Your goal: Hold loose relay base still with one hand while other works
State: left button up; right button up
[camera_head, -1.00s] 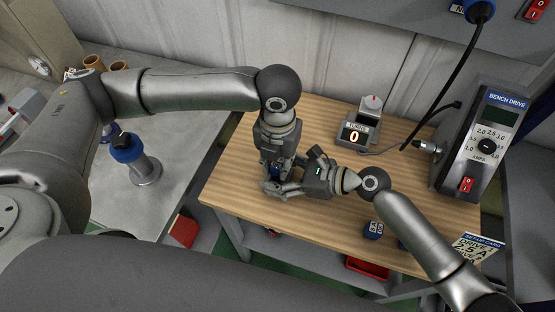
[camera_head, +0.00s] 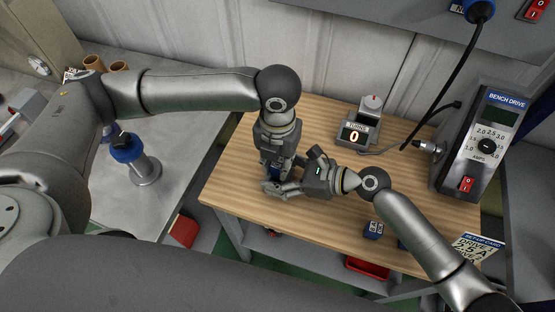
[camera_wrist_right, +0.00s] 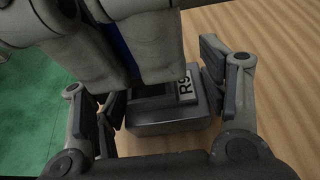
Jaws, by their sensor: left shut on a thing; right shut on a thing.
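The grey relay base (camera_wrist_right: 165,122), labelled R9, sits on the wooden bench top in the right wrist view. My right gripper (camera_wrist_right: 160,100) is shut on it, with one finger at each side; the gripper also shows in the head view (camera_head: 278,188). My left gripper (camera_head: 277,164) points down from above, right over the base. It is shut on a blue relay (camera_head: 275,172), mostly hidden by the fingers; a blue strip (camera_wrist_right: 112,42) of it shows in the wrist view. I cannot tell whether the relay touches the base.
A blue labelled block (camera_head: 373,230) stands near the bench's front edge. A counter reading 0 (camera_head: 356,135) is at the back. The bench drive (camera_head: 485,145) stands at right, a setup card (camera_head: 477,250) in front. A blue-topped cylinder (camera_head: 137,160) is on the left table.

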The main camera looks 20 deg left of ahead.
pick_arm(q)
jog(key=shift+f, duration=1.15)
jog(key=o, duration=1.1)
jog(key=shift+c, duration=0.2)
jog(key=shift+r, duration=0.1)
notch_tip(320, 180, up, 12)
jog(key=shift+f, duration=0.1)
pick_arm(e)
jog(key=o, duration=1.3)
